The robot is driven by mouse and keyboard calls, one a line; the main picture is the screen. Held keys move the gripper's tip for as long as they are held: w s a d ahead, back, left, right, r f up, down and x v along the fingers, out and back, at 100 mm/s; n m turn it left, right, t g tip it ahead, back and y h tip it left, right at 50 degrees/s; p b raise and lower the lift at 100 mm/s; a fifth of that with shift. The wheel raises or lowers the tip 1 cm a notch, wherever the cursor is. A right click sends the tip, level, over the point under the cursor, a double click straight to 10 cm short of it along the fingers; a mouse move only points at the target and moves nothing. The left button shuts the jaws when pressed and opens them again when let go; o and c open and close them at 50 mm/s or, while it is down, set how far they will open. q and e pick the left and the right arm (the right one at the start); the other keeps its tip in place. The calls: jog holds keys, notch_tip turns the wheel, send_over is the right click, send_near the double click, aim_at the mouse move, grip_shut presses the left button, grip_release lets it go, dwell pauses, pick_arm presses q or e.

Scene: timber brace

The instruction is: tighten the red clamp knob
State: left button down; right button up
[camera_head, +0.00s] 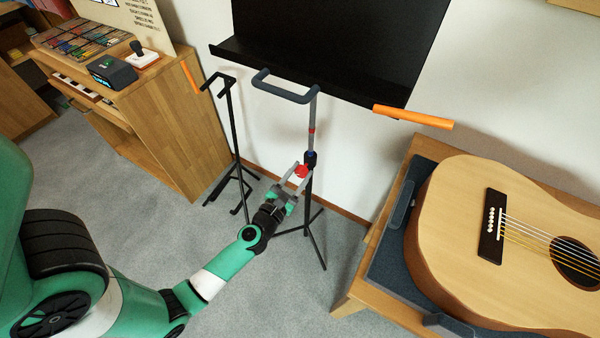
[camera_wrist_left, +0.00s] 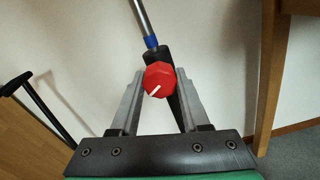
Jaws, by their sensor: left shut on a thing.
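The red clamp knob (camera_head: 301,170) is on the side of a guitar stand (camera_head: 312,125), at the black collar below the grey tube. In the left wrist view the knob (camera_wrist_left: 159,79) is faceted, with a white line pointing to the lower left. My left gripper (camera_head: 294,172) reaches the knob from the lower left. Its two grey fingers (camera_wrist_left: 157,88) lie on either side of the knob and are shut on it. The far side of the knob is hidden. My right gripper is not in view.
A second black stand (camera_head: 233,130) is to the left, beside a wooden cabinet (camera_head: 160,110). A black music stand (camera_head: 335,45) with an orange bar (camera_head: 412,117) is behind.

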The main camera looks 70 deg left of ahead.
pick_arm(q)
jog(key=shift+m, duration=0.4)
jog(key=shift+r+m+p, duration=0.1)
jog(key=shift+m+p, duration=0.45)
jog(key=shift+m, duration=0.45)
jog(key=m+p, duration=0.1)
jog(key=m, duration=0.2)
jog(key=shift+m, duration=0.3)
jog(key=m+p, duration=0.2)
jog(key=m, duration=0.4)
jog(key=shift+a+r, duration=0.1)
jog(key=m+p, duration=0.3)
jog(key=m, duration=0.3)
jog(key=shift+r+m, duration=0.1)
jog(key=shift+m, duration=0.3)
jog(key=m+p, duration=0.2)
jog(key=m, duration=0.2)
jog(key=shift+m, duration=0.3)
jog(key=shift+c, duration=1.9)
grip_release()
